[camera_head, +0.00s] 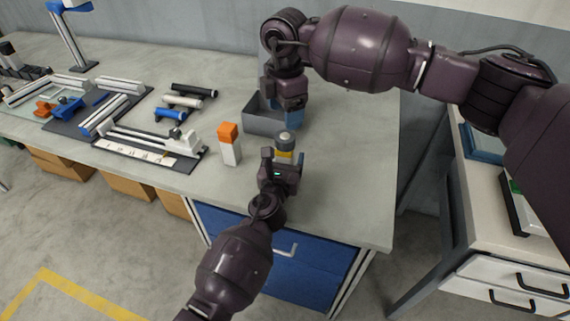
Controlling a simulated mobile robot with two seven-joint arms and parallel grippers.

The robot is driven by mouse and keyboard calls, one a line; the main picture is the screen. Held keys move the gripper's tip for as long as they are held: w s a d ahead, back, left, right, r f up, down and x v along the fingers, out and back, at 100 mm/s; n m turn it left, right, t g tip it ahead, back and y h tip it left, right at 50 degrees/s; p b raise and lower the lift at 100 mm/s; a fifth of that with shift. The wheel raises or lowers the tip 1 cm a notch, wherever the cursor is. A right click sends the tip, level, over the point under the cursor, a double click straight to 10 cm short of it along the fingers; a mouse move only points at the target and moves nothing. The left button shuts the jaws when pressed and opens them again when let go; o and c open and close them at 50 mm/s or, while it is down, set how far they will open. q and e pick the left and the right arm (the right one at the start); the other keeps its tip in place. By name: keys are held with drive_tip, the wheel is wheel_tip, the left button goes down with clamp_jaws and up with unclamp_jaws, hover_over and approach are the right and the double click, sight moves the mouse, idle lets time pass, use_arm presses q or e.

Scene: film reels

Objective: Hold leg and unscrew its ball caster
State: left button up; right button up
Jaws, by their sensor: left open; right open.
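An upright leg (284,157) with a yellowish band stands near the front right of the workbench. A grey rounded ball caster (285,137) tops it. My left gripper (283,159) is open, with its jaws around or just in front of the leg; its lower part is hidden behind that gripper. I cannot tell whether the jaws touch the leg. My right gripper (291,106) is open and points down, behind and above the caster, apart from it, in front of the grey bin.
A grey open bin (261,121) stands behind the leg, with something blue (295,117) at its right. A white block with an orange top (230,146) stands left of the leg. Aluminium profiles and tubes (183,101) lie further left. The bench's right end (357,170) is clear.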

sight(285, 136)
use_arm(q)
clamp_jaws()
use_arm(e)
drive_tip(key=m, duration=0.4)
drive_tip(key=shift+f, duration=0.1)
drive_tip(key=shift+m, duration=0.3)
drive_tip(key=shift+f, duration=3.9)
drive_tip(key=shift+c, duration=0.3)
